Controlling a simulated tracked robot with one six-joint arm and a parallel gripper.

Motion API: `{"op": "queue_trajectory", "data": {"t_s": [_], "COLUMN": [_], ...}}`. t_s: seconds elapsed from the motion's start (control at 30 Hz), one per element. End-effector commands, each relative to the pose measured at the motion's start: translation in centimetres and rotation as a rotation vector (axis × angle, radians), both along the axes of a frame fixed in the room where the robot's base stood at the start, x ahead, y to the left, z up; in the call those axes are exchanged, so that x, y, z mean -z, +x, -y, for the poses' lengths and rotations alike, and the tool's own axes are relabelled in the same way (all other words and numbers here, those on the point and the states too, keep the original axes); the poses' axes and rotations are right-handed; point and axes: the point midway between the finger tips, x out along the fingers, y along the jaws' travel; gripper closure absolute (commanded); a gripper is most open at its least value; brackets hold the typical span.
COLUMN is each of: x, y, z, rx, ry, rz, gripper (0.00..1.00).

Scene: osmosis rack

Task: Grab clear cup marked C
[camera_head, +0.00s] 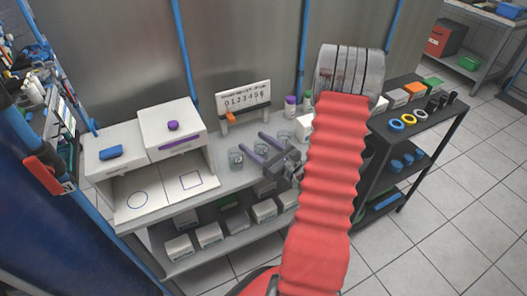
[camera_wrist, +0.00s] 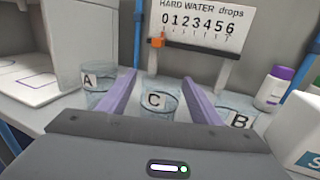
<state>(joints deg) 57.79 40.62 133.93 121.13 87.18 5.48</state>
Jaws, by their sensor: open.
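The clear cup marked C (camera_wrist: 158,101) stands upright on the shelf top, in the middle of the wrist view. My gripper (camera_wrist: 157,82) is open, with its purple fingers to the left and right of cup C in that view. I cannot tell whether the fingers touch it. Clear cup A (camera_wrist: 92,80) stands left of the left finger and clear cup B (camera_wrist: 237,113) right of the right finger. In the head view my gripper (camera_head: 257,139) reaches over the shelf near the cups, and cup A (camera_head: 236,158) shows left of it.
A hard water drops scale (camera_wrist: 200,22) with an orange slider (camera_wrist: 157,40) stands behind the cups. A purple-capped bottle (camera_wrist: 274,88) and a white box (camera_wrist: 298,130) are at the right. A white box unit (camera_head: 172,135) stands to the left. Black shelving (camera_head: 412,122) is further right.

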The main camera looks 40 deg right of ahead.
Motion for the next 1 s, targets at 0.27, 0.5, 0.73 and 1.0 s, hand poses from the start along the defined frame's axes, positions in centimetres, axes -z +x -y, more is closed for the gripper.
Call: {"op": "queue_trajectory", "data": {"t_s": [0.27,0.5,0.73,1.0], "x": [0.02,0.01,0.01,0.01], "y": [1.05,1.02,1.01,1.00], "z": [-0.01,0.00,0.00,0.00], "rx": [0.001,0.001,0.001,0.001], "ry": [0.000,0.000,0.000,0.000], "rz": [-0.001,0.000,0.000,0.000], "gripper": [0.41,0.41,0.45,0.64]}}
